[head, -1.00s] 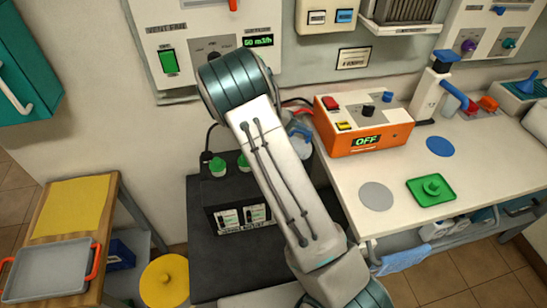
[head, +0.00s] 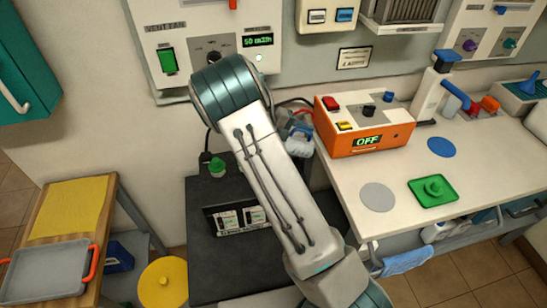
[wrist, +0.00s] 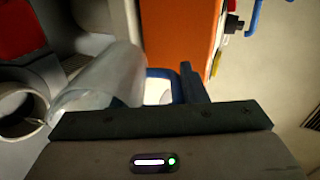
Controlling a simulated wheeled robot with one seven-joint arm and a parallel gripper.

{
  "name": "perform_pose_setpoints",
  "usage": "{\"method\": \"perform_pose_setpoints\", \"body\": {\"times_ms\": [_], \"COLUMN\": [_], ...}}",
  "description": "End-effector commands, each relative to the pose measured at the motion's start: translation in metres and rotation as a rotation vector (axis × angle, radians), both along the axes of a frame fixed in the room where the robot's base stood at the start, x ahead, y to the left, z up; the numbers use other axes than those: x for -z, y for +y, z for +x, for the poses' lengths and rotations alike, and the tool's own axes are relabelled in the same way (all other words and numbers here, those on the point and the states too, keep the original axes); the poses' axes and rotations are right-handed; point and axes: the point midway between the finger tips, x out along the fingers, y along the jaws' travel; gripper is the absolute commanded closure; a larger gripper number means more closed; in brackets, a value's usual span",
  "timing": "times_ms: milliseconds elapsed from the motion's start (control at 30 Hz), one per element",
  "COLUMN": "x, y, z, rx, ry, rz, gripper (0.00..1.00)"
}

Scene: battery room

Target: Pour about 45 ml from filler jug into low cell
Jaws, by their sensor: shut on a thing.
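The filler jug is a translucent vessel with a blue handle. In the wrist view the jug (wrist: 105,80) lies tilted across the picture, its wide end toward the left. My gripper (wrist: 178,88) is shut on its handle. In the head view only part of the jug (head: 300,142) shows, right of my forearm, which hides my gripper. The black battery (head: 203,192) stands below my arm, with a green cap (head: 217,167) on top. A round opening (wrist: 20,106) shows at the left of the wrist view, near the jug's wide end. I cannot tell the liquid level or whether any flows.
The orange charger (head: 365,138), reading OFF, stands on the white bench right of the jug; its orange side (wrist: 180,35) is close in the wrist view. A green tray (head: 433,191) and grey disc (head: 377,197) lie on the bench. A wooden stand (head: 70,210) is at left.

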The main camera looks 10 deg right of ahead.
Motion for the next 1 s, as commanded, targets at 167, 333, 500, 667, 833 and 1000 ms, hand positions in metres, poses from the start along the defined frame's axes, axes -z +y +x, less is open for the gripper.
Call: {"method": "perform_pose_setpoints", "body": {"times_ms": [167, 333, 500, 667, 833, 1000], "x": [-0.0004, -0.0010, -0.0014, -0.0018, -0.0023, -0.0029], "y": [-0.0022, -0.0037, -0.0037, -0.0037, -0.0036, -0.0032], "z": [-0.0004, -0.0007, -0.0008, -0.0008, -0.0008, -0.0008], "rx": [0.000, 0.000, -0.001, -0.002, -0.001, -0.001], "ry": [0.001, 0.002, 0.002, 0.003, 0.003, 0.005], "rz": [-0.008, -0.015, -0.021, -0.026, -0.034, -0.041], "gripper": [0.95, 0.95, 0.95, 0.95, 0.95, 0.95]}}
